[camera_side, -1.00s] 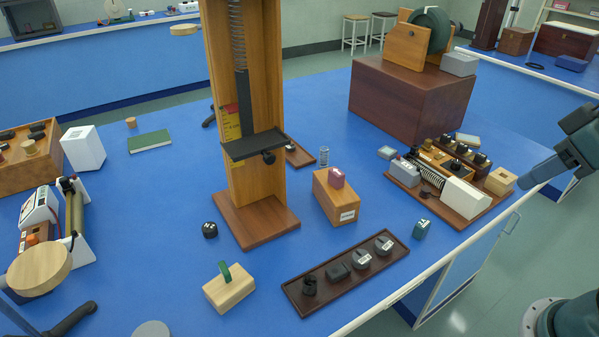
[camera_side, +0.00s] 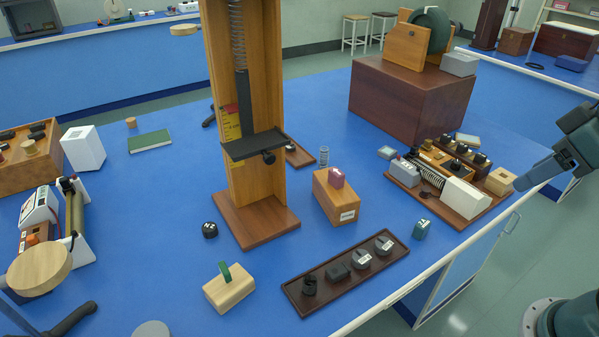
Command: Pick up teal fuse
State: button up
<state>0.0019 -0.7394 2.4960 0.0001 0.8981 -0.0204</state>
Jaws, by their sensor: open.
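The teal fuse (camera_side: 421,229) is a small teal block with a white mark on it. It stands on the blue bench near its right front edge, just right of the dark wooden tray. My gripper (camera_side: 522,184) is at the right side of the view, up and to the right of the fuse and well apart from it. It is open and I see nothing held in it. The view is nearly side-on, so the gap between the fingers hardly shows.
The dark tray (camera_side: 292,288) holds several black and grey pieces left of the fuse. A wooden board with coil and white box (camera_side: 464,198) lies behind it. A wooden block (camera_side: 336,206) with a magenta piece stands to its left. The bench around the fuse is clear.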

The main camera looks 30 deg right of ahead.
jog(key=w+n, duration=0.1)
jog(key=n+g, duration=0.6)
jog(key=n, duration=1.3)
send_over(427, 220)
notch_tip(427, 220, down, 17)
jog(key=shift+w+d+f, duration=0.1)
jog(key=shift+f, duration=4.35)
jog(key=shift+f, duration=0.1)
jog(key=shift+f, duration=2.5)
jog(key=shift+c, duration=0.2)
jog(key=c, duration=1)
